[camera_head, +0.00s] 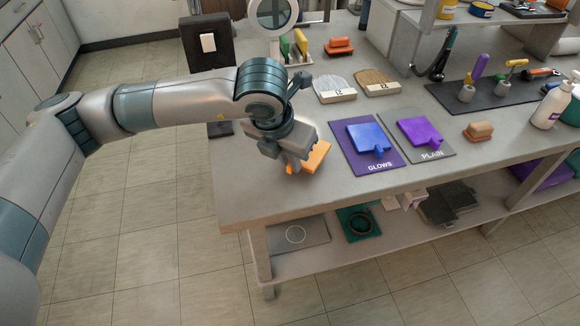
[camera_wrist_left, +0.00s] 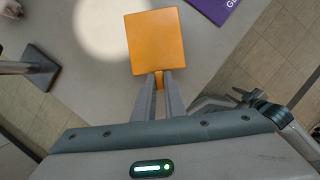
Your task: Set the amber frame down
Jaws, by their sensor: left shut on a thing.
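The amber frame (camera_head: 318,157) is a flat orange square with a short handle. In the left wrist view the frame (camera_wrist_left: 155,40) shows its broad face, with its handle between my fingers. My left gripper (camera_head: 294,162) is shut on that handle near the left front part of the table (camera_head: 245,190). In the wrist view my left gripper (camera_wrist_left: 159,82) points toward the tabletop. I cannot tell whether the frame touches the table. My right gripper is not in view.
A purple GLOWS mat (camera_head: 349,162) with a blue frame (camera_head: 368,138) lies right of my gripper. A grey PLAIN mat (camera_head: 440,150) holds a purple frame (camera_head: 419,131). A lamp-like ring (camera_head: 273,13) stands behind. The front left tabletop is clear.

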